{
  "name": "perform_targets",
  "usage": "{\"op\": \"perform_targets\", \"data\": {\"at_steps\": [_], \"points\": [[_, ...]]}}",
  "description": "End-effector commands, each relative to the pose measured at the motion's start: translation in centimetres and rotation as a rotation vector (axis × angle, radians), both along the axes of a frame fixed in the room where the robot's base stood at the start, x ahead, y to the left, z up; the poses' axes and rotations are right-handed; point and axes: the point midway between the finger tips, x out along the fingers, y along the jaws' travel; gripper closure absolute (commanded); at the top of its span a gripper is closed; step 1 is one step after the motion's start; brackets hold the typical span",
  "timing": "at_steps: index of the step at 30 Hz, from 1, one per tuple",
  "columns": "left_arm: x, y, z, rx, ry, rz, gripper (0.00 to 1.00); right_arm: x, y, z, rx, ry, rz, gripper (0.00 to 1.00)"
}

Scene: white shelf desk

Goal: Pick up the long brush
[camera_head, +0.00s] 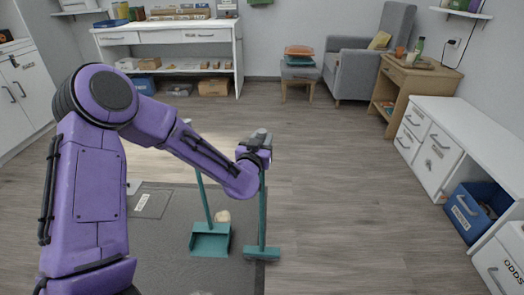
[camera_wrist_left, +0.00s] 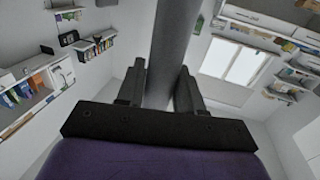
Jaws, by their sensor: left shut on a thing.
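The long brush (camera_head: 262,220) is teal, with a long upright handle and a wide flat head at its foot, at or close to the grey mat's right edge. My left gripper (camera_head: 257,142) is shut on the upper part of its handle. In the left wrist view the handle (camera_wrist_left: 170,50) rises between the two fingers (camera_wrist_left: 160,92), looking dark grey there. I cannot tell whether the brush head touches the floor. My right gripper is in neither view.
A teal long-handled dustpan (camera_head: 210,238) stands just left of the brush, with a small beige lump (camera_head: 223,216) behind it. A dark grey mat (camera_head: 165,255) lies under them. White cabinets (camera_head: 430,150) line the right wall. The wooden floor right of the brush is clear.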

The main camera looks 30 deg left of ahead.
Motion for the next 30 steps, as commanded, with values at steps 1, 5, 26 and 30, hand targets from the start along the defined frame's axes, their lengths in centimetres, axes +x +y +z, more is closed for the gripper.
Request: {"op": "perform_targets", "data": {"at_steps": [1, 5, 26, 30], "points": [[0.0, 0.0, 1.2, 0.001, -0.003, 0.000, 1.00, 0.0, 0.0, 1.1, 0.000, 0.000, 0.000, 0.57], [0.0, 0.0, 2.3, 0.000, -0.002, 0.000, 1.00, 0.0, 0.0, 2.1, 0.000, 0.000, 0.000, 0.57], [-7.8, -2.4, 9.8, 0.002, -0.002, -0.001, 1.00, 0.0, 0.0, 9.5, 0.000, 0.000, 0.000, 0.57], [-9.5, -2.8, 10.5, 0.001, -0.001, -0.001, 1.00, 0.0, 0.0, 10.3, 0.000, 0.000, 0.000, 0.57]]}}
